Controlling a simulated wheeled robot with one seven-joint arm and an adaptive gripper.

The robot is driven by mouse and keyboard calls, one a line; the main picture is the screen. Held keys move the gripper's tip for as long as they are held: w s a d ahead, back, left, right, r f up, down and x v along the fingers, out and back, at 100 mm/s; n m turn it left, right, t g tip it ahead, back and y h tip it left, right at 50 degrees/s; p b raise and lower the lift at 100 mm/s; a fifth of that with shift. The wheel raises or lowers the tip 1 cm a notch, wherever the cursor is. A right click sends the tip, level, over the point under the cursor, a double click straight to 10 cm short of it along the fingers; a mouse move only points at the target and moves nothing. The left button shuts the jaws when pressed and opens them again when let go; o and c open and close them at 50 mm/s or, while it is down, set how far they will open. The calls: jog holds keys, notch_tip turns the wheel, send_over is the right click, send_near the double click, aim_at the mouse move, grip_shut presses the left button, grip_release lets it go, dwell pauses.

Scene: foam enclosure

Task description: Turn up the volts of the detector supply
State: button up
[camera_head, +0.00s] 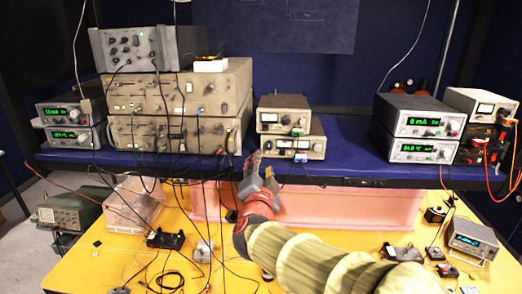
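Several bench supplies stand on a blue shelf (340,168); labels are too small to read, so I cannot tell which is the detector supply. At the right, an upper unit (418,117) and a lower unit (414,147) have green displays. At the left, another upper unit (66,112) and lower unit (72,137) also have green displays. In the middle, a beige meter unit (284,114) sits on a wider one (290,145). My gripper (261,165) is below and left of these, at the shelf's front edge. Its fingers look apart, with nothing visible between them.
Large beige racks (180,107) with hanging cables stand left of centre. A meter supply (480,105) with red and orange leads is at far right. Below lie a yellow table (330,246), a pink foam block (340,208) and a small display unit (470,241). Cables hang near my gripper.

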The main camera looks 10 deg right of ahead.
aim_at(269, 147)
jog(key=shift+h, duration=0.4)
jog(key=x, duration=0.2)
jog(key=p+x, duration=0.1)
jog(key=x, duration=0.2)
jog(key=d+r+x, duration=0.1)
jog(key=x, duration=0.2)
jog(key=shift+s+d+p, duration=0.1)
jog(key=shift+s+p, duration=0.05)
jog(key=shift+p, duration=0.2)
jog(key=shift+r, duration=0.1)
jog(key=shift+c, duration=0.8)
jog(key=c, duration=0.8)
grip_shut()
